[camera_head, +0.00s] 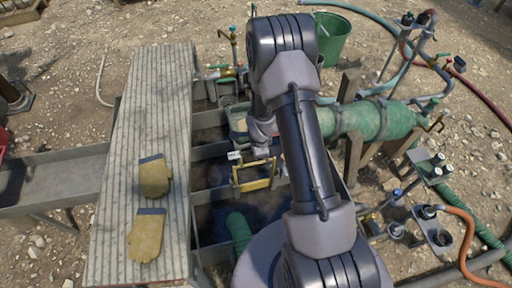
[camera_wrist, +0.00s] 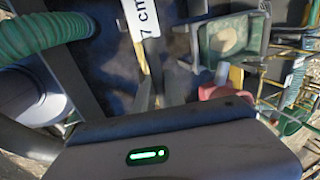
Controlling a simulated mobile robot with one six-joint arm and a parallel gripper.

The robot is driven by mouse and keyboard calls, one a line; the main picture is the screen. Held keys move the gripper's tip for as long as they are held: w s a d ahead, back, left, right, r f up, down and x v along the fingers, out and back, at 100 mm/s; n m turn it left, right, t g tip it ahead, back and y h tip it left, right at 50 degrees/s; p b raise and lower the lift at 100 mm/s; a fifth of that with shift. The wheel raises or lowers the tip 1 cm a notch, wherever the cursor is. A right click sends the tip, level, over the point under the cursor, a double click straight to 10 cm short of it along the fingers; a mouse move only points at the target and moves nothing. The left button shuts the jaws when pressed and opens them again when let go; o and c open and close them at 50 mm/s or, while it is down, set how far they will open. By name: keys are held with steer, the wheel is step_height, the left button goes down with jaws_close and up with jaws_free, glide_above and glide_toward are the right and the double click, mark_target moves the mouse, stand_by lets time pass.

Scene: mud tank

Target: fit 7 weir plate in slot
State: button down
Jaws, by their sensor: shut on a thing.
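The yellow weir plate (camera_head: 254,184) is in the tank at mid-picture, just below the end of my arm. It looks like a frame with upright sides. A white tag (camera_head: 234,155) is at its upper left; in the wrist view this tag (camera_wrist: 140,18) reads "7 cm". My gripper (camera_head: 265,152) is shut on the plate, though my arm hides most of the grip. The wrist view shows a narrow yellow strip of the plate (camera_wrist: 141,57) running down to the jaws. I cannot tell whether the plate's edges sit in a slot.
Grey cross walls (camera_head: 212,150) divide the dark tank. A ribbed board (camera_head: 150,110) with two yellow gloves (camera_head: 154,176) lies along the left. A green hose (camera_head: 238,230) enters the tank below the plate.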

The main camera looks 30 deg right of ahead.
steer(key=shift+f+b, duration=0.3)
steer(key=shift+f, duration=4.5)
steer(key=c, duration=1.3)
jaws_free()
steer(key=shift+c, duration=0.2)
steer(key=d+p+v, duration=0.1)
steer(key=p+v, duration=0.6)
steer(key=v, duration=1)
steer(key=shift+a+r, duration=0.25)
steer(key=shift+a, duration=0.25)
